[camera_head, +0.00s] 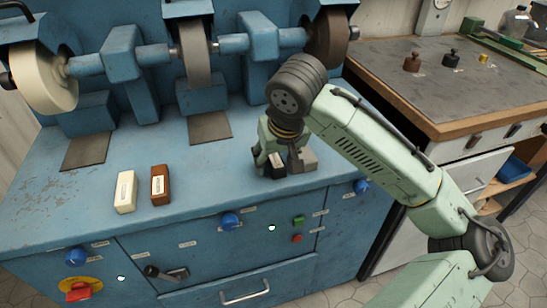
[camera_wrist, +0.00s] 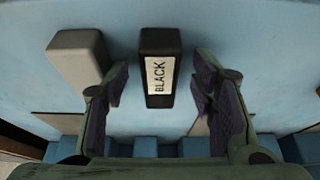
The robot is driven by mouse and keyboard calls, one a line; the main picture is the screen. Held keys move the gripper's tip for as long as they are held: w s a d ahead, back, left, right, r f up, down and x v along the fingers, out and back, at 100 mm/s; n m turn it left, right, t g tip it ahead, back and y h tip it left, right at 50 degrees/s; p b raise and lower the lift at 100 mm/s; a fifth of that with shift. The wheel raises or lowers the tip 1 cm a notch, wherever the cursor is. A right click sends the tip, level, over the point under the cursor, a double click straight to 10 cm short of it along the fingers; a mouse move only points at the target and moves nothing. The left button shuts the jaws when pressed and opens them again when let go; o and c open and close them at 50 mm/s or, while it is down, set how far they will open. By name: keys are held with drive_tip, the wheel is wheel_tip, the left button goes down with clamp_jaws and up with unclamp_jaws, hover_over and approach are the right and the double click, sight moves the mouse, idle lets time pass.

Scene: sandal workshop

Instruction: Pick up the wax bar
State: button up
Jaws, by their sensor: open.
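Several bars lie on the blue bench top, and the frames do not show which one is the wax bar. In the head view a cream bar (camera_head: 125,191) and a brown bar (camera_head: 160,185) lie at the left. My gripper (camera_head: 276,158) points down over a black bar (camera_head: 278,171) near the front edge, with a grey bar (camera_head: 304,160) just right of it. In the wrist view my gripper (camera_wrist: 160,92) is open, its fingers on either side of the black bar (camera_wrist: 160,45), labelled BLACK, with gaps visible. The grey bar (camera_wrist: 78,58) lies close beside the left finger.
Polishing wheels (camera_head: 194,53) on a blue machine stand behind the bars. The bench's front panel carries knobs (camera_head: 231,221) and a drawer. A grey-topped table (camera_head: 450,90) with small weights (camera_head: 412,62) is at the right. The bench between the brown and black bars is clear.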

drive_tip(key=shift+c, duration=0.4)
clamp_jaws()
drive_tip(key=shift+r, duration=0.1)
idle(0.3)
